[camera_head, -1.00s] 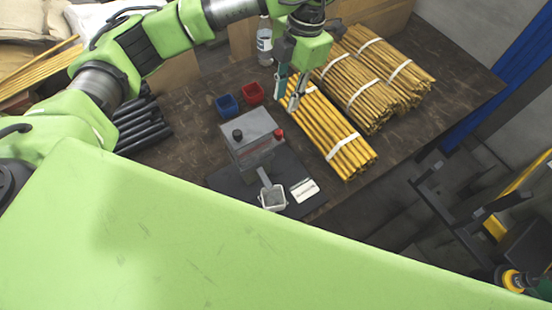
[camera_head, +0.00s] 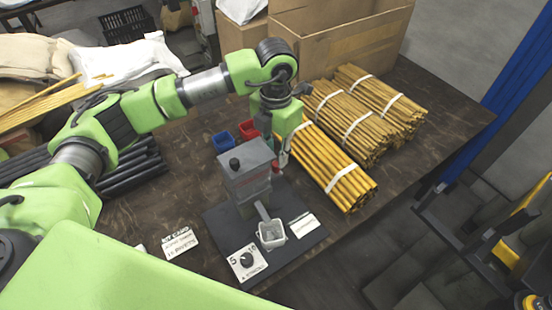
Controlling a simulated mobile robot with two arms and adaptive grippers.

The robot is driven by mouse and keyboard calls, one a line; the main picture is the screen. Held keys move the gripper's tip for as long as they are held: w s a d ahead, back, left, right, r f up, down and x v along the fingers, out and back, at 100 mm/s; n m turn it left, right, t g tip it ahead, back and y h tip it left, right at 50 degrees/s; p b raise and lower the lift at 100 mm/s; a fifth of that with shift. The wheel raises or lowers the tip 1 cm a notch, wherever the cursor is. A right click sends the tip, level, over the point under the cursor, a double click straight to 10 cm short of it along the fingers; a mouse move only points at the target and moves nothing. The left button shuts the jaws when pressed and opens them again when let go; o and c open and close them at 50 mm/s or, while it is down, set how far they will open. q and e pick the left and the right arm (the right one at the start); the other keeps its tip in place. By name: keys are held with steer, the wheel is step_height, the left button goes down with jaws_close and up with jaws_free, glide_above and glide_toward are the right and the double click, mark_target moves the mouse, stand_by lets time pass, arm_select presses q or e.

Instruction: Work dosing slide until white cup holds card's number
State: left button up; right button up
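The dosing device (camera_head: 246,170) is a grey block with a black knob on top, standing on a dark base plate (camera_head: 222,222). A small pale square cup (camera_head: 271,235) sits at its front, below a grey bar; its contents are too small to tell. A white dial plate (camera_head: 248,262) with a black knob shows 5 and 10. A white card (camera_head: 180,242) with black print lies left of the plate; its text is not readable. My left gripper (camera_head: 275,150) points down beside the block's right side, close to a red knob (camera_head: 277,168); contact and finger gap are unclear. My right gripper is out of view.
A blue bin (camera_head: 223,141) and a red bin (camera_head: 249,129) stand behind the device. Bundled yellow rods (camera_head: 335,170) lie close on its right. Black rods (camera_head: 130,172) lie at left. Another pale card (camera_head: 304,225) lies on the base plate. Cardboard boxes (camera_head: 335,45) stand behind.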

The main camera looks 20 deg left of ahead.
mark_target(276, 164)
arm_select(q)
steer(key=shift+f, duration=1.8)
